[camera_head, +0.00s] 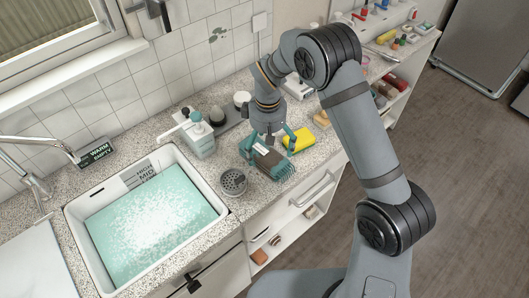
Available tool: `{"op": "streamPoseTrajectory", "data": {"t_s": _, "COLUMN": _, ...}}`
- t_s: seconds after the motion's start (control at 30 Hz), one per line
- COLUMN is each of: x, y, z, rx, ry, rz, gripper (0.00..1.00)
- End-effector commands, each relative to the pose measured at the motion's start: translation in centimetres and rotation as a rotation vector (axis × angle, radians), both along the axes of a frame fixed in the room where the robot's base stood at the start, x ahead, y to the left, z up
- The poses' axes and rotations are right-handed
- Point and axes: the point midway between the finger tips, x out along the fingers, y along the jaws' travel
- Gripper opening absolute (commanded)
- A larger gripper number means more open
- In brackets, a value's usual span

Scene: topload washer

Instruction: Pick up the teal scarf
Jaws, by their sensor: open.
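A folded dark brown and teal bundle (268,161) with a small pale label and teal fringe-like edge lies on the speckled counter. It may be the teal scarf, but it is too small to be sure. My gripper (268,146) points down over the bundle's far side, its teal-tipped fingers spread apart. Whether the fingertips touch the bundle cannot be told. The gripper body hides part of the counter behind it.
A yellow item (299,140) lies close right of the bundle. A perforated grey cup (233,181) stands at its left front. A pump bottle (200,136) and a white-rimmed basin (220,207) of teal water are further left. The tiled wall is behind.

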Motion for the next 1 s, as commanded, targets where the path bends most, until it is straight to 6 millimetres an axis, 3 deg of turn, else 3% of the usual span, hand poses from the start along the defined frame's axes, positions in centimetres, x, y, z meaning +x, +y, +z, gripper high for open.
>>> {"op": "streamPoseTrajectory", "data": {"t_s": 0.2, "x": 0.0, "y": 0.0, "z": -1.8, "rx": 0.0, "ry": 0.0, "rz": 0.0, "gripper": 0.97}}
{"op": "streamPoseTrajectory", "data": {"t_s": 0.4, "x": 0.0, "y": 0.0, "z": -1.9, "rx": 0.001, "ry": -0.001, "rz": -0.001, "gripper": 0.97}}
{"op": "streamPoseTrajectory", "data": {"t_s": 1.0, "x": 0.0, "y": 0.0, "z": -1.9, "rx": 0.0, "ry": 0.0, "rz": 0.0, "gripper": 0.62}}
